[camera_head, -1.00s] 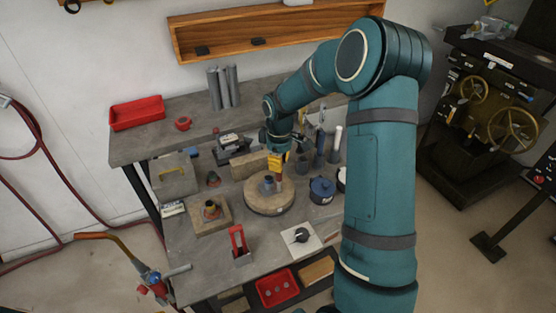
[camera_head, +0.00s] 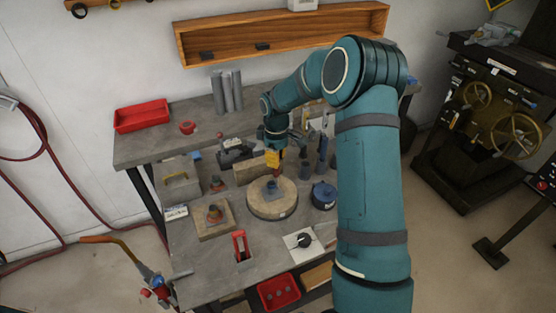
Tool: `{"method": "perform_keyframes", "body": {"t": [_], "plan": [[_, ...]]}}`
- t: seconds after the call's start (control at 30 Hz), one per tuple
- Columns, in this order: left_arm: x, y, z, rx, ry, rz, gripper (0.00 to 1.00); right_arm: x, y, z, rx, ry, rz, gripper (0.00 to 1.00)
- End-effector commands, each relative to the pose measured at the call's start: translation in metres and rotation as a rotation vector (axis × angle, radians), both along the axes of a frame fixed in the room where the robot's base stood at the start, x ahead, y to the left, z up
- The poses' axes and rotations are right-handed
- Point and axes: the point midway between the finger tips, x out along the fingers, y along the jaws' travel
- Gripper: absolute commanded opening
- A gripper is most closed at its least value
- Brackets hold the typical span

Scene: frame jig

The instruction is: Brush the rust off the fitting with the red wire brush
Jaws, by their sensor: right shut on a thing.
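My right gripper (camera_head: 273,152) is shut on a tool with a yellow part and a red-brown lower part, seemingly the red wire brush (camera_head: 279,171). It points down above the back of a round wooden turntable (camera_head: 258,208). A small blue-grey fitting (camera_head: 271,189) sits near the middle of the turntable, just below and left of the brush's lower end. Whether they touch is hard to tell, and rust is too small to make out. My left gripper is not in view.
A wooden block with a rusty part (camera_head: 214,215), a red upright holder (camera_head: 240,246), a white plate with a black knob (camera_head: 303,240) and a blue pot (camera_head: 324,194) surround the turntable. A red tray (camera_head: 142,114) stands at the back left of the bench.

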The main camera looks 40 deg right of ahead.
Motion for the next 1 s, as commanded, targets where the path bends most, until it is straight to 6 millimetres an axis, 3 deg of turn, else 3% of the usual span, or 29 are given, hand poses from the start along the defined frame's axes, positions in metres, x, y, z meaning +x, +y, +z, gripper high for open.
{"method": "perform_keyframes", "body": {"t": [0.33,1.0], "plan": [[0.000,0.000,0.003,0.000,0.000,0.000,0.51,0.008,-0.002,0.000,0.001,0.001,0.000,0.00],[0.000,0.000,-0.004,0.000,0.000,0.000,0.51,-0.017,0.004,-0.001,0.001,0.001,0.000,0.00]]}}
